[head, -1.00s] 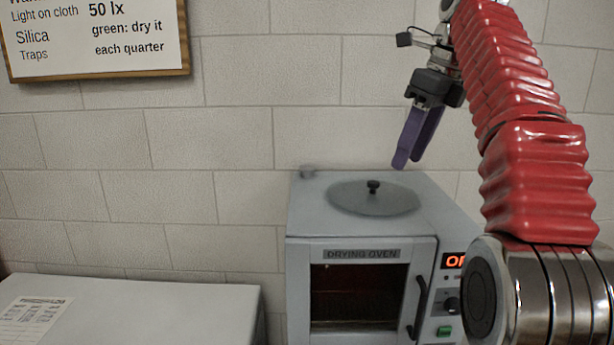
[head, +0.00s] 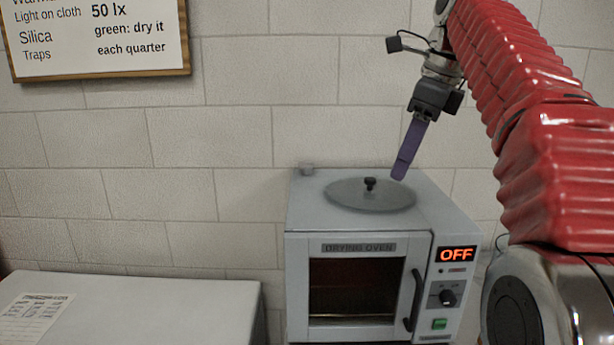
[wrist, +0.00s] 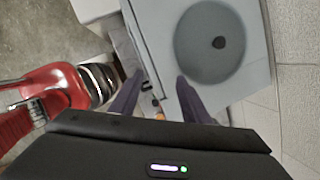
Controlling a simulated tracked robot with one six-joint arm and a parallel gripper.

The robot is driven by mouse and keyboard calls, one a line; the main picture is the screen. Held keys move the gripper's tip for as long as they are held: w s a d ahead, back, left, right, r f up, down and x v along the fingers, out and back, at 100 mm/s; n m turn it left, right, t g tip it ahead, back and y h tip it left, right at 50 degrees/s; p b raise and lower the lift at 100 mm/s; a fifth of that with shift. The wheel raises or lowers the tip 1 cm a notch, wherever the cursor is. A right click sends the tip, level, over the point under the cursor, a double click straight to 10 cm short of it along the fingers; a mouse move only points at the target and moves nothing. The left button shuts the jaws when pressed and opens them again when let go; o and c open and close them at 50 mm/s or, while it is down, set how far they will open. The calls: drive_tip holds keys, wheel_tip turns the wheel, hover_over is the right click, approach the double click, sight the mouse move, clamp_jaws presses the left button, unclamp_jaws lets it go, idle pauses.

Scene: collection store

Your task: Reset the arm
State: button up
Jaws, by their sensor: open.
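My gripper (head: 402,172) hangs with its purple fingers pointing down, in front of the wall and above the drying oven (head: 300,222). In the head view the fingers overlap each other. In the wrist view my gripper (wrist: 158,82) shows its two fingers spread apart with nothing held between them. The oven's top and round lid (wrist: 192,50) lie beyond the fingertips there.
The oven's display (head: 457,254) reads OFF, and its glass door (head: 352,287) is shut. A round lid with a black knob (head: 370,184) is on top. A grey surface (head: 170,295) with a paper label stands at left. A sign (head: 100,30) hangs on the wall.

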drive_tip(key=s+a+f+n+t+h, duration=0.1)
drive_tip(key=s+f+n, duration=1)
drive_tip(key=f, duration=0.4)
drive_tip(key=s+a+f+n+t+h, duration=0.1)
drive_tip(key=s+f+n, duration=1.1)
drive_tip(key=f, duration=0.3)
drive_tip(key=shift+s+f+n+t, duration=0.3)
drive_tip(key=shift+s+f+t, duration=0.1)
drive_tip(key=shift+s, duration=0.3)
